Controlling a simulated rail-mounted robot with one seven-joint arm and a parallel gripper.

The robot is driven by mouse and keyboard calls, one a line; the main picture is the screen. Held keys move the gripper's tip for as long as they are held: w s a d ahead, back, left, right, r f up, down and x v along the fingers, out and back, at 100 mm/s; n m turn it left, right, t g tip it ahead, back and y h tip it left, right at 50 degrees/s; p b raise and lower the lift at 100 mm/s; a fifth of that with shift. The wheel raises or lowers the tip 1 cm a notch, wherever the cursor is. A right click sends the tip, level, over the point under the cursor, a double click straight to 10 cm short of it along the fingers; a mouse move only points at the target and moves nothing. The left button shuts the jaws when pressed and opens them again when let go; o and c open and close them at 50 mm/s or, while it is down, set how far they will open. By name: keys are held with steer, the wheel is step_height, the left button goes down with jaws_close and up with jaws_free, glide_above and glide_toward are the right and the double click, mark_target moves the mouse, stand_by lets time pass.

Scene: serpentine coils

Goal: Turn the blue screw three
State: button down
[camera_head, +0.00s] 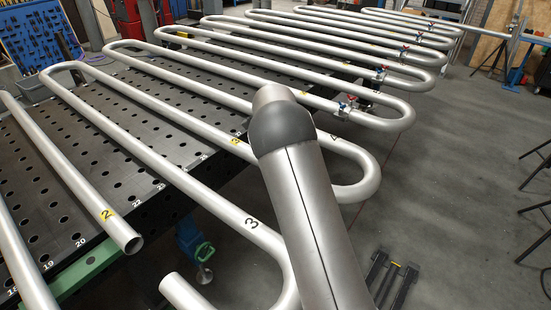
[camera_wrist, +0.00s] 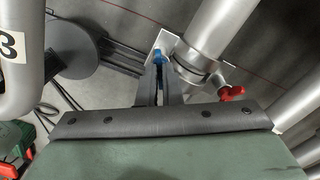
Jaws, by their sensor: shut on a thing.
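The blue screw (camera_wrist: 158,56) shows in the wrist view at the top of a clamp with a light metal plate (camera_wrist: 161,42). My gripper (camera_wrist: 158,70) has its two dark fingers closed around the blue screw from below. The fingertips partly hide the screw. The clamp sits around a grey pipe (camera_wrist: 215,28), and a red screw (camera_wrist: 232,93) sticks out at its right side. A pipe bend at the left carries a black "3" label (camera_wrist: 8,45). In the head view my arm covers this clamp and my gripper.
Long serpentine pipes (camera_head: 180,150) lie over a perforated dark table (camera_head: 100,165). Other clamps with blue and red screws (camera_head: 346,106) sit along the right-hand bends. A dark round base (camera_wrist: 72,45) stands at the left in the wrist view. The floor at the right is mostly open.

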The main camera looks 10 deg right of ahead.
steer(key=shift+w+r+m+p, duration=0.1)
steer(key=shift+r+m+p, duration=0.15)
steer(key=shift+m, duration=0.85)
steer(key=shift+w+r+m+p, duration=0.1)
steer(key=shift+m+p, duration=0.15)
steer(key=shift+m, duration=0.85)
steer(key=c, duration=1.6)
jaws_free()
steer(key=shift+s, duration=0.1)
steer(key=shift+f, duration=0.15)
step_height(320, 180, up, 18)
steer(key=b, duration=0.1)
steer(key=shift+f+b, duration=0.25)
steer(key=shift+b, duration=0.1)
steer(key=shift+s, duration=0.1)
